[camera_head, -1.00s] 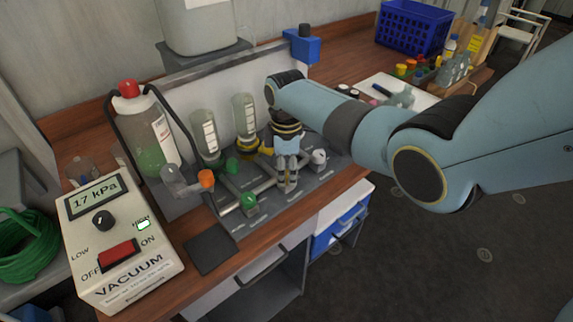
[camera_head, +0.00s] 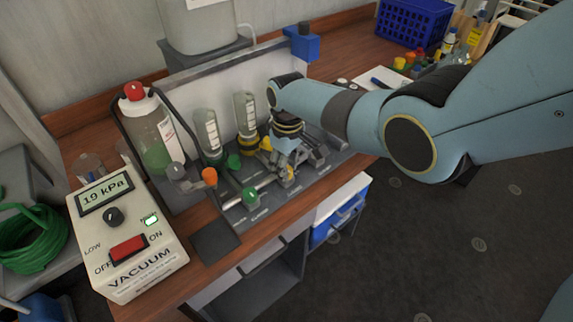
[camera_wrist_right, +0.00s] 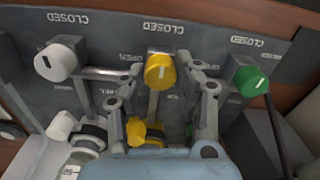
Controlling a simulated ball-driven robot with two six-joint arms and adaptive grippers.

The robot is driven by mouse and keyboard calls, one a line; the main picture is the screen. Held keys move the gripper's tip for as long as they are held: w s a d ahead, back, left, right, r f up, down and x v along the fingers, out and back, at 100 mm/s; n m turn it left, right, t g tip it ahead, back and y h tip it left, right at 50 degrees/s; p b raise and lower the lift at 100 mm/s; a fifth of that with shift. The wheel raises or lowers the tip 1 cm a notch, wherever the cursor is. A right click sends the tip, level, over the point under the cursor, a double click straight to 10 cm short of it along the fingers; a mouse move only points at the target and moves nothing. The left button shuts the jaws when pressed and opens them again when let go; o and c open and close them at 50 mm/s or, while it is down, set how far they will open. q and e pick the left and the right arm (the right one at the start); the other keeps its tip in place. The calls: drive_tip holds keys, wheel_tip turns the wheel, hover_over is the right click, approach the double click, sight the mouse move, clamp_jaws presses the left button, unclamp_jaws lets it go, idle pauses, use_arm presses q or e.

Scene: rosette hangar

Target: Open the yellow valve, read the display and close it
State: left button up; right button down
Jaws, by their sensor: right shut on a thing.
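The yellow valve knob (camera_wrist_right: 159,73) sits between the fingers of my right gripper (camera_wrist_right: 162,78) in the right wrist view. A white mark on its top runs roughly toward the word CLOSED, and OPEN is printed beside it. In the head view my right gripper (camera_head: 288,172) reaches down onto the valve panel (camera_head: 258,207), shut on the knob, which it largely hides. The display (camera_head: 105,194) on the cream vacuum box (camera_head: 160,257) reads 19 kPa. My left gripper is not in view.
A white knob (camera_wrist_right: 58,62) and a green knob (camera_wrist_right: 248,81) flank the yellow one closely. A blue crate (camera_head: 411,25) is at the back right.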

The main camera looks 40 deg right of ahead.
idle(0.3)
drive_tip(key=c, duration=0.9)
unclamp_jaws()
drive_tip(key=shift+c, duration=0.2)
drive_tip(key=shift+r, duration=0.1)
wheel_tip(320, 180, up, 12)
drive_tip(key=shift+d, duration=0.15)
